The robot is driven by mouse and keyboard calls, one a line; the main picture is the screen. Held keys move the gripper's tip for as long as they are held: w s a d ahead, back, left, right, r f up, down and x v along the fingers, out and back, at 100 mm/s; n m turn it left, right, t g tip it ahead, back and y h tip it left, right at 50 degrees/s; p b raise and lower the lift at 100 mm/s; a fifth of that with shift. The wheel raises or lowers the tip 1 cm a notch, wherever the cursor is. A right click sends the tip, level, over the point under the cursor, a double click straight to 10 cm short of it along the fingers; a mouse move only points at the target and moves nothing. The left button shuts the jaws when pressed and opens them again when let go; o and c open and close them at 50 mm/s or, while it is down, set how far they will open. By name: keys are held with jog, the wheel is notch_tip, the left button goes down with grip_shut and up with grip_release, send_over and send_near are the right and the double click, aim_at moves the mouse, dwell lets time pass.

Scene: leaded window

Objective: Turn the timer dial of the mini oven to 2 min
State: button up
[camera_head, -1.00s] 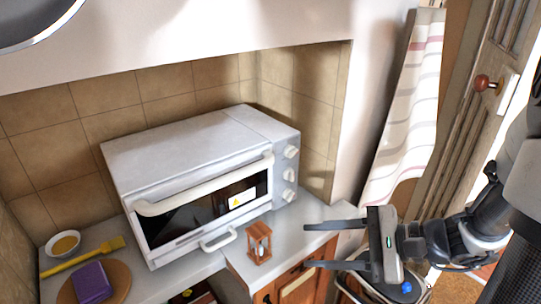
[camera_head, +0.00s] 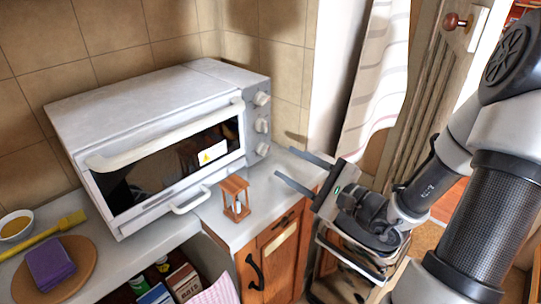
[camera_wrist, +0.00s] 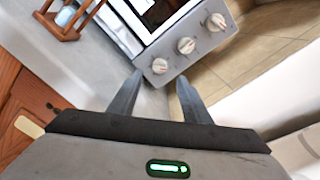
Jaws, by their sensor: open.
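The white mini oven (camera_head: 150,105) stands on the counter at the back, its door shut. Its right front panel carries three round knobs in a column: top (camera_head: 262,99), middle (camera_head: 262,125) and bottom (camera_head: 263,149). In the wrist view the knobs (camera_wrist: 187,45) lie ahead of the fingertips, in a slanting row. Their markings are too small to read, so I cannot tell which is the timer or its setting. My gripper (camera_head: 284,166) is open and empty, low and to the right of the panel, apart from the knobs. It also shows in the wrist view (camera_wrist: 158,85).
A wooden hourglass (camera_head: 236,198) stands on the counter in front of the oven, left of my gripper. A purple block (camera_head: 50,262) on a round board, a yellow brush (camera_head: 45,238) and a bowl (camera_head: 15,225) lie at left. A wall corner stands right of the oven.

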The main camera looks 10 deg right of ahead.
aim_at(266, 151)
jog(key=x, duration=0.7)
jog(key=shift+w+a+b, duration=0.15)
jog(key=shift+w+b, duration=0.05)
jog(key=shift+b, duration=0.15)
jog(key=c, duration=1)
jog(key=shift+r+m+p, duration=0.15)
jog(key=shift+m+p, duration=0.35)
jog(key=shift+p, duration=0.15)
jog(key=shift+c, duration=0.2)
jog(key=o, duration=1)
jog(key=shift+o, duration=0.2)
jog(key=p+v, duration=0.1)
jog(key=v, duration=1.6)
jog(key=shift+s, duration=0.2)
jog(key=shift+p, duration=0.4)
